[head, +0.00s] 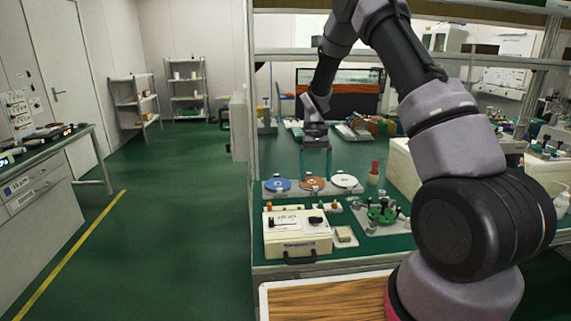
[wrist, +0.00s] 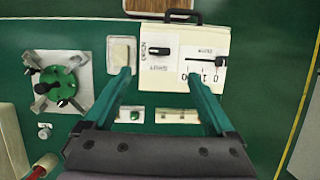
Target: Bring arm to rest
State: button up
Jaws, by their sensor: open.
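My gripper (head: 316,176) hangs fingers down over the green bench in the head view, near a row of lapping discs. Its two green fingers are spread apart with nothing between them. In the wrist view the open fingers (wrist: 157,77) point toward a cream control box (wrist: 225,50) with a black handle, a switch and a scale. The box also stands at the bench's front edge in the head view (head: 297,245). My arm reaches forward and down from the upper right of the head view.
A blue disc (head: 277,184), a brown disc (head: 312,183) and a white disc (head: 345,181) lie in a row. A green fixture (wrist: 60,84), a beige block (head: 344,236) and a red-topped bottle (head: 374,172) stand nearby. Open floor (head: 190,220) lies left.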

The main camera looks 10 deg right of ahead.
jog(key=s+d+r+m+t+y, duration=0.1)
jog(key=s+d+r+t, duration=0.3)
jog(key=r, duration=0.8)
jog(key=s+a+r+m+t+y, duration=0.1)
jog(key=s+r, duration=0.5)
jog(key=r, duration=0.6)
jog(key=s+d+r+m+t, duration=0.1)
jog(key=s+r+t, duration=0.2)
jog(key=s, duration=0.5)
jog(key=s+d+r+t, duration=0.1)
jog(key=s+r+t, duration=0.2)
jog(key=s, duration=0.6)
jog(key=shift+d+r+m, duration=0.2)
jog(key=shift+r+m, duration=0.2)
jog(key=shift+r, duration=0.45)
